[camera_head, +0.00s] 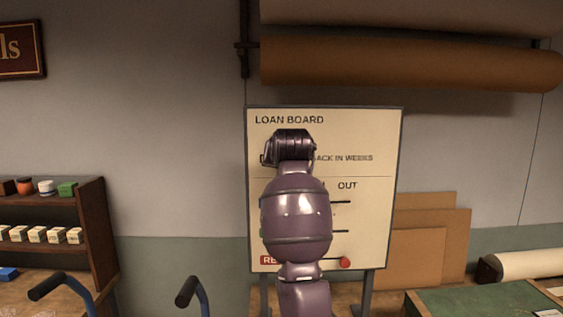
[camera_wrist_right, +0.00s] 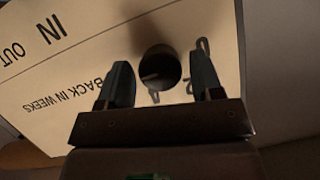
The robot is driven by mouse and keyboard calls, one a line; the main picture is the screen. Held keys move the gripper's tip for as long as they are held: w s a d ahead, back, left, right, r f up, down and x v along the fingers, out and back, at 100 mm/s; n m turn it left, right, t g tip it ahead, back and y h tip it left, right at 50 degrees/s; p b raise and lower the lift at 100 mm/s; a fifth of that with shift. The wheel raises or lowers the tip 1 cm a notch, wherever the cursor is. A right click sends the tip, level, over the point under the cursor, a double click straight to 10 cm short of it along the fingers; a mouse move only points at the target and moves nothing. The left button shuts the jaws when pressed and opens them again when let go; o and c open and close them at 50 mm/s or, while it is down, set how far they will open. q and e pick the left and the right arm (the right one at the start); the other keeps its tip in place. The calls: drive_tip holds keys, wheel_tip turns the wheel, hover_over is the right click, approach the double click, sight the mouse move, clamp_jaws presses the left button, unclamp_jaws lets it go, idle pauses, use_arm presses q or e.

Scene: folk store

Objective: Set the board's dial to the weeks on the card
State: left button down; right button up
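The white LOAN BOARD (camera_head: 380,125) stands upright against the wall. My right arm hides its left-middle part, and the words "BACK IN WEEKS" and "OUT" show beside the arm. In the right wrist view the board (camera_wrist_right: 75,62) is close and tilted. My right gripper (camera_wrist_right: 161,66) is open, with a dark round dial knob (camera_wrist_right: 160,67) between its fingers and a visible gap on each side. I cannot tell whether the fingers reach around the knob. The dial's setting is not readable. I cannot make out the card. My left gripper is out of view.
A red knob (camera_head: 345,262) sits at the board's lower edge, near a partly hidden red label (camera_head: 267,260). A shelf (camera_head: 95,230) with small boxes stands left. Brown panels (camera_head: 420,255) lean at right. A brown roll (camera_head: 400,65) hangs above the board.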

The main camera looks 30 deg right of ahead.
drive_tip(key=shift+o, duration=0.6)
drive_tip(key=shift+r, duration=0.1)
use_arm(q)
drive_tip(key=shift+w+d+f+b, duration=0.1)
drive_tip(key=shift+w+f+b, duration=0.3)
drive_tip(key=shift+b, duration=0.6)
use_arm(e)
drive_tip(key=v, duration=1)
drive_tip(key=shift+s, duration=0.4)
drive_tip(key=shift+a, duration=0.15)
